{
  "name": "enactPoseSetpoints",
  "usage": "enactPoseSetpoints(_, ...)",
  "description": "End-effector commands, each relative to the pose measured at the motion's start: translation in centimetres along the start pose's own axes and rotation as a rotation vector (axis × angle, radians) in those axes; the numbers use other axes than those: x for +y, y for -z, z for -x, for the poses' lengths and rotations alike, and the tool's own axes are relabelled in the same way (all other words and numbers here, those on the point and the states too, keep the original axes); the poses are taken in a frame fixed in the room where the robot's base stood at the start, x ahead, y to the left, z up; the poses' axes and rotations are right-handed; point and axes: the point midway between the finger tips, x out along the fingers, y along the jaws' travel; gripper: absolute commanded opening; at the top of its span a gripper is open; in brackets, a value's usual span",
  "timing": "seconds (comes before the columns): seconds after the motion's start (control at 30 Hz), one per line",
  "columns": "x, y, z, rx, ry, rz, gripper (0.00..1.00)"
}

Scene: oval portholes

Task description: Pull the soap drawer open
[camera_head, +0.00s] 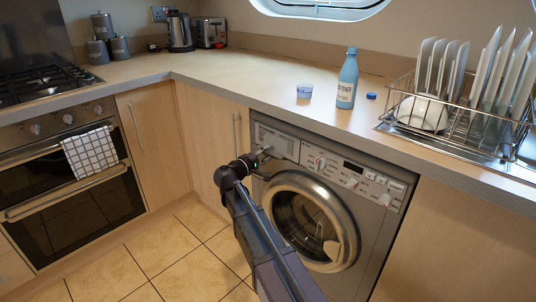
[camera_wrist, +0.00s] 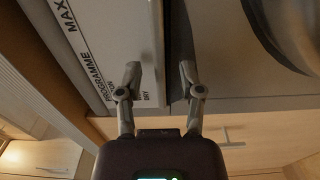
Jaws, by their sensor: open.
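The soap drawer (camera_head: 278,138) is the pale panel with printed text at the upper left of the grey washing machine (camera_head: 385,215). In the wrist view the drawer front (camera_wrist: 105,40) fills the upper left, with its lip and a dark gap beside it. My gripper (camera_head: 266,152) is at the drawer's lower left part in the head view. In the wrist view my gripper (camera_wrist: 160,72) is open, one finger over the drawer front, the other past its edge over the machine body. The lip lies between the fingers; contact is unclear. I cannot tell whether the drawer stands out at all.
The round washer door (camera_head: 312,222) is closed below the drawer. The counter (camera_head: 250,78) overhangs above, with a blue bottle (camera_head: 347,80), a small tub (camera_head: 304,91) and a dish rack (camera_head: 455,110). A cupboard (camera_head: 215,140) is to the left. The tiled floor (camera_head: 170,250) is clear.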

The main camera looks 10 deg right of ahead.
Motion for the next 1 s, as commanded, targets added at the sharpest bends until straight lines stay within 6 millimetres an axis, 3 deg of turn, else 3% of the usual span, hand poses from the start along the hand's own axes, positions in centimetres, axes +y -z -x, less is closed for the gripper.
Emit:
enactPoseSetpoints(0.43,0.0,-0.02,-0.77,0.0,0.0,0.0,0.49)
enactPoseSetpoints(0.47,0.0,-0.02,-0.77,0.0,0.0,0.0,0.46)
enactPoseSetpoints(0.6,0.0,-0.02,-0.76,0.0,0.0,0.0,0.04)
enactPoseSetpoints(0.63,0.0,-0.02,-0.76,0.0,0.0,0.0,0.0)
enactPoseSetpoints(1.0,0.0,-0.19,-0.76,-0.003,0.0,0.0,0.0)
